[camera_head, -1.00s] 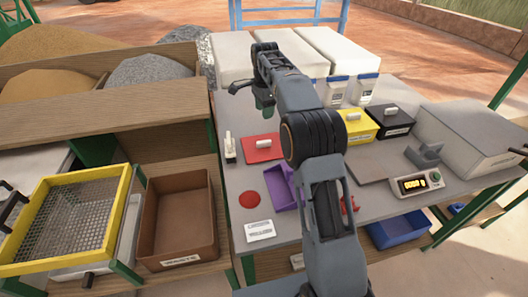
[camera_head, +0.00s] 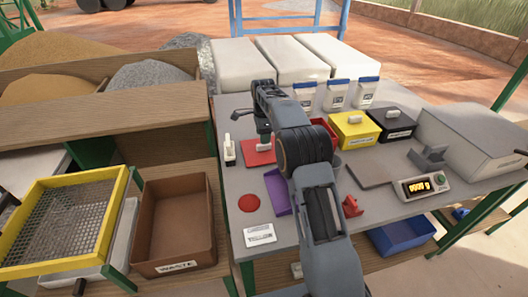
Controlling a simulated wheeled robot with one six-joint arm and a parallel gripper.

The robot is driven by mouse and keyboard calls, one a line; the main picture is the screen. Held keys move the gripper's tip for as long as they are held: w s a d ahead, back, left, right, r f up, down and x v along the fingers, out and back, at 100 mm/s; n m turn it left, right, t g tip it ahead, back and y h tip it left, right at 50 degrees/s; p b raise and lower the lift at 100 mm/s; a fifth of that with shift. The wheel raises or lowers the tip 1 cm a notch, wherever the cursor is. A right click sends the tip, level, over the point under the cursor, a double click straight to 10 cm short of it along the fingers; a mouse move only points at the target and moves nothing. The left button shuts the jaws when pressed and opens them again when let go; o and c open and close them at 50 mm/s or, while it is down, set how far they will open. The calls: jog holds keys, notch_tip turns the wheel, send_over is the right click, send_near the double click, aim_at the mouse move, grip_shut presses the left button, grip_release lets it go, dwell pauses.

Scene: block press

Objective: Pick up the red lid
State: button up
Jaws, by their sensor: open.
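The red lid (camera_head: 257,158) is a flat red plate with a small white handle (camera_head: 264,147) on top. It lies on the grey table, left of my arm. My gripper (camera_head: 264,139) is open and points down at the handle. It is just above or around the handle; I cannot tell whether it touches. Part of the lid's right side is hidden by my arm. A red open box (camera_head: 322,124) shows partly behind my arm.
A yellow lidded box (camera_head: 354,136) and a black lidded box (camera_head: 393,127) stand to the right. A purple tray (camera_head: 277,192) is in front of the lid. A white object (camera_head: 229,152) stands left of it. White jars (camera_head: 337,96) stand behind.

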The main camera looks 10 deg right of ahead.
aim_at(264, 148)
notch_tip(264, 148, down, 5)
jog(key=shift+d+f+b, duration=0.1)
jog(key=shift+b, duration=0.2)
grip_shut()
dwell(0.4)
